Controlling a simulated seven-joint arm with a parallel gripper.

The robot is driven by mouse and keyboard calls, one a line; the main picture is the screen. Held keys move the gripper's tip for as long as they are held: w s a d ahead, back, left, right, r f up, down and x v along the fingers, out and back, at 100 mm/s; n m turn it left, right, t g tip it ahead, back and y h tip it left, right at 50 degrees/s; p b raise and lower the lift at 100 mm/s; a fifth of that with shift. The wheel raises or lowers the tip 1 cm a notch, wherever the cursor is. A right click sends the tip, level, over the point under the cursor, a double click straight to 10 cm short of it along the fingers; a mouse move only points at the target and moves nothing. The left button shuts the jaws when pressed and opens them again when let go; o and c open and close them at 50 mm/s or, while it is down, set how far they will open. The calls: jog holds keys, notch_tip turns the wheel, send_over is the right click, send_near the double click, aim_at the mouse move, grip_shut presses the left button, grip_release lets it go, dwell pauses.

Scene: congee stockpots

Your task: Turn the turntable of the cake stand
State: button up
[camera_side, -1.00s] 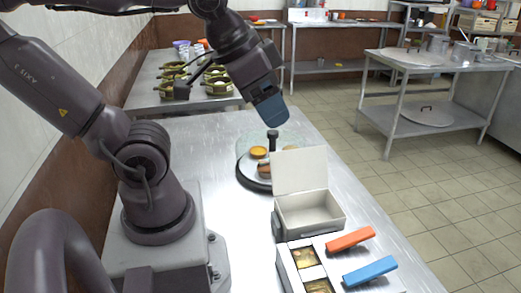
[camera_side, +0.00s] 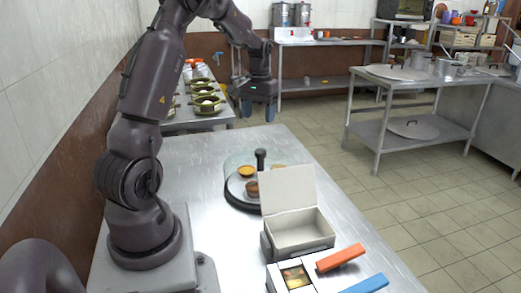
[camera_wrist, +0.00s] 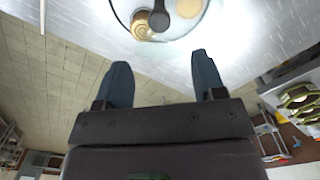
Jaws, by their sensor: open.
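The cake stand (camera_side: 238,202) has a dark round base and a clear cover with a black knob (camera_side: 261,158) on top. It stands on the metal table. Several small pastries show inside, among them a yellow one (camera_side: 246,171) and a brown one (camera_side: 252,188). My gripper (camera_side: 258,112) is open and empty, pointing down, high above and apart from the stand in the side view. In the wrist view, my gripper (camera_wrist: 160,58) has its two fingers spread. The cake stand's clear cover (camera_wrist: 192,22) is at the top edge there, partly cut off.
An open white box (camera_side: 300,228) stands just in front of the cake stand. Near it lie an orange-handled item (camera_side: 341,257), a blue-handled one (camera_side: 368,285) and a tray with golden squares (camera_side: 295,276). The table is clear left of the stand.

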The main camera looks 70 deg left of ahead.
aim_at(261, 151)
jog(key=f, duration=1.1)
jog(key=shift+w+a+f, duration=0.15)
jog(key=shift+w+f, duration=0.15)
jog(key=shift+f, duration=0.1)
grip_shut()
